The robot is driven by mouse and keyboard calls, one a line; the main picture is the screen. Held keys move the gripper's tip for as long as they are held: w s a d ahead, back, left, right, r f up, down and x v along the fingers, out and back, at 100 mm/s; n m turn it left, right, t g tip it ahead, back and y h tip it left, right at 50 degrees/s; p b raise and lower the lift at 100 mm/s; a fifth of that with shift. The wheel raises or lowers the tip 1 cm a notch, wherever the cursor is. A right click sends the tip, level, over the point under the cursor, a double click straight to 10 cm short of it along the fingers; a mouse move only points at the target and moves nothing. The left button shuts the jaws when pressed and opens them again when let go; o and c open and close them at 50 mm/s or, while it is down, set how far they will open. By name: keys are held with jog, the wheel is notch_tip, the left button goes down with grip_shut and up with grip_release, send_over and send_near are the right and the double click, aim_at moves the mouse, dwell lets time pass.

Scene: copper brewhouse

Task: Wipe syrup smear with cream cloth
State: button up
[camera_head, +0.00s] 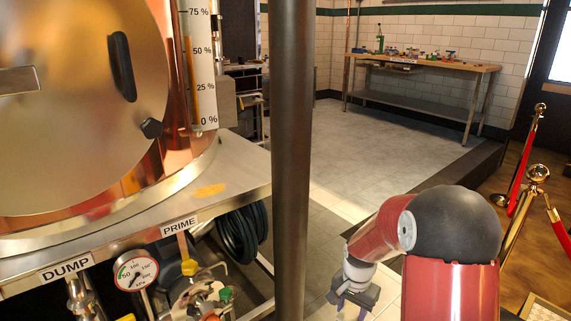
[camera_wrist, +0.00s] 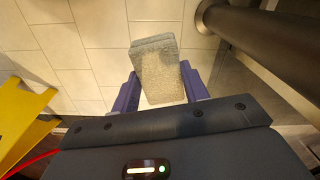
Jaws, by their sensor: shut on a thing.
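The syrup smear (camera_head: 210,190) is a flat amber patch on the steel ledge (camera_head: 239,176) in front of the copper vessel, left of the dark post. My gripper (camera_head: 352,304) hangs low over the floor, right of the post and well away from the smear. In the wrist view my gripper (camera_wrist: 161,92) has its purple fingers shut on a pale grey, speckled folded pad, which looks like the cream cloth (camera_wrist: 156,62). The cloth sits slightly tilted between the fingers. In the head view I cannot make out the cloth.
A dark vertical post (camera_head: 291,150) stands between my arm and the ledge. Below the ledge are a pressure gauge (camera_head: 136,272), valves and a coiled black hose (camera_head: 242,232). A workbench (camera_head: 425,65) with small items stands at the back. Rope barriers (camera_head: 525,195) stand right; mid-floor is clear.

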jog(key=f+n, duration=0.1)
jog(key=n, duration=0.1)
jog(key=f+n, duration=0.1)
jog(key=f, duration=0.1)
jog(key=s+a+f+n, duration=0.1)
jog(key=n, duration=0.1)
jog(key=shift+s+a+f+n, duration=0.1)
jog(key=shift+f+n, duration=0.05)
jog(key=shift+n, duration=0.15)
jog(key=shift+s+a+f+n, duration=0.2)
jog(key=shift+f+n, duration=0.5)
jog(key=shift+n, duration=0.3)
